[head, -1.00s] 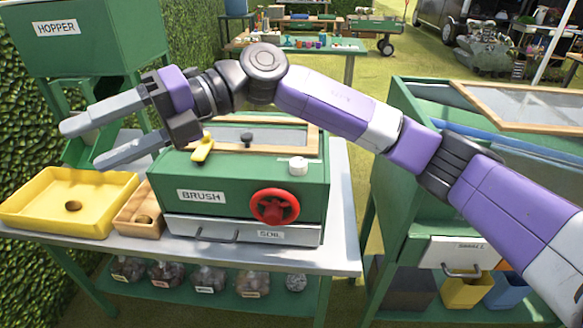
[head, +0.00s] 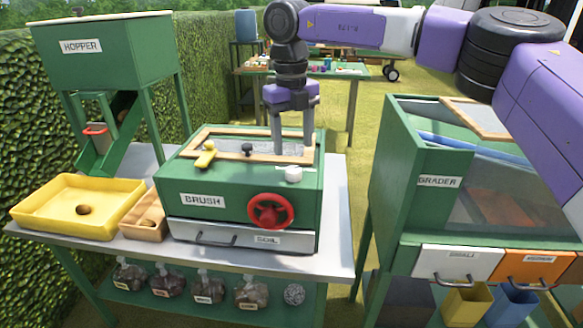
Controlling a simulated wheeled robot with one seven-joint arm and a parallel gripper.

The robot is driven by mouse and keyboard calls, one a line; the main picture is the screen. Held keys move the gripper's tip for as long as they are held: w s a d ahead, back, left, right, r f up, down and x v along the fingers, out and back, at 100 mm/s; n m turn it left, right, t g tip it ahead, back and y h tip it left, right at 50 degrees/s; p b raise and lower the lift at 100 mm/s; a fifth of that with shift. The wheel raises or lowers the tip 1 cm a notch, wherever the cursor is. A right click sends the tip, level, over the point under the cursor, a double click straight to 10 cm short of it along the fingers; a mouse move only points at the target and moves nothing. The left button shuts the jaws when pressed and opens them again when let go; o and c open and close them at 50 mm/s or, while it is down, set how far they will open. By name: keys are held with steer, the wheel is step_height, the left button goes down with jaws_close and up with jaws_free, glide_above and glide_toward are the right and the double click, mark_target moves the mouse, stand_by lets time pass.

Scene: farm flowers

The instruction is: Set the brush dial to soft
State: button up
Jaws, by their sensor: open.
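The green brush machine (head: 235,183) stands on the grey table, with a BRUSH label, a red handwheel (head: 270,211) and a SOIL drawer (head: 215,235) on its front. On its top front edge sit a yellow lever (head: 205,156), a small black knob (head: 247,150) and a white dial (head: 291,173). The dial's markings are too small to read. My gripper (head: 293,150) points down with its fingers apart and empty, above the right part of the top, behind the white dial. I cannot tell whether the fingertips touch the top.
A yellow tray (head: 50,205) and a wooden box (head: 146,216) lie left of the machine. A green hopper (head: 100,60) stands behind them. A grader (head: 420,160) stands to the right, across a gap. Bare table shows right of the machine.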

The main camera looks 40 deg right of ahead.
mark_target(294, 169)
steer(key=shift+d+f, duration=0.1)
steer(key=shift+f, duration=3.5)
jaws_close()
